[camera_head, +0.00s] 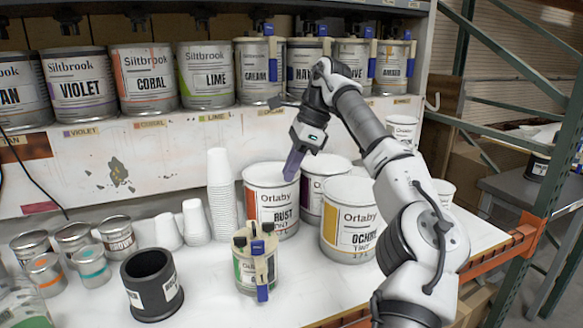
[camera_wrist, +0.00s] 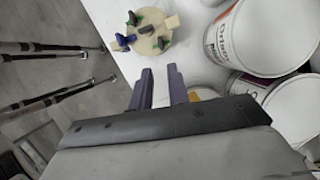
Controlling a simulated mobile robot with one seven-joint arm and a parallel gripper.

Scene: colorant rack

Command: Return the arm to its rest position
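The Ochre can (camera_head: 349,228) and a purple-labelled can (camera_head: 312,190) stand close by the arm. Stacked white cups (camera_head: 221,190), small cans (camera_head: 117,236) and a black container (camera_head: 151,286) stand to the left. Siltbrook cans (camera_head: 143,78) line the shelf behind. A green metal rack (camera_head: 545,180) is at right.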

